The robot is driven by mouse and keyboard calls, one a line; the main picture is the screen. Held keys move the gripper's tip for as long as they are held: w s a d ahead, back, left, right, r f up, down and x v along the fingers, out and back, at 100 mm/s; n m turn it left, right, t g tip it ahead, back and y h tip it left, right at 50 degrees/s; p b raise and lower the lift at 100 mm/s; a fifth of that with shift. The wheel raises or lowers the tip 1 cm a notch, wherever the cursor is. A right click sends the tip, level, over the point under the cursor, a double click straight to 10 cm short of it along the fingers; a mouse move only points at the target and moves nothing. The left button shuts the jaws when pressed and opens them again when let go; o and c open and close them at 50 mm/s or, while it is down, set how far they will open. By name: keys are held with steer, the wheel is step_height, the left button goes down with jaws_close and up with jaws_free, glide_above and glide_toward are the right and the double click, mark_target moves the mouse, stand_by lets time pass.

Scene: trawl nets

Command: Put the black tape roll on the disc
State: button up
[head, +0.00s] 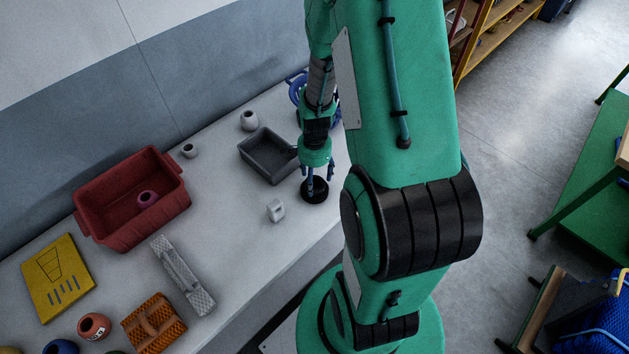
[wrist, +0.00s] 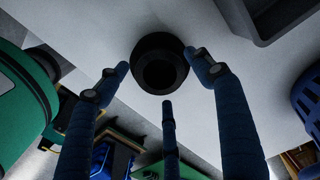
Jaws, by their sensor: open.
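The black tape roll (head: 315,193) lies flat on the light table near its front edge, directly below my gripper (head: 318,178). In the wrist view, the roll (wrist: 160,53) is a thick black ring with a dark hole. My gripper (wrist: 158,70) is open there, with one blue finger at the roll's left side, one at its right and one just below it in the picture. I cannot tell whether the fingertips touch the roll. I cannot make out a separate disc in either view; my arm hides part of the table.
A dark grey tray (head: 268,157) stands just left of the roll, and a small white block (head: 276,210) lies nearby. A red crate (head: 133,200) is further left. A blue basket (head: 297,88) stands behind my arm. Table between block and crate is mostly clear.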

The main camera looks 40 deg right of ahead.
step_height(320, 180, up, 10)
steer(key=p, duration=0.2)
stand_by(0.8)
steer(key=a+r+n+t, duration=0.1)
steer(key=a+r+n, duration=0.5)
steer(key=r, duration=0.4)
steer(key=a+r+n+t, duration=0.2)
steer(key=a+r+n, duration=0.1)
steer(key=a+r, duration=0.65)
steer(key=s+a+r+n+t, duration=0.2)
steer(key=s+a+r+n, duration=0.7)
steer(key=r, duration=0.4)
steer(key=shift+s+a+r+t, duration=0.25)
steer(key=shift+s+a+t, duration=0.1)
steer(key=shift+s, duration=0.15)
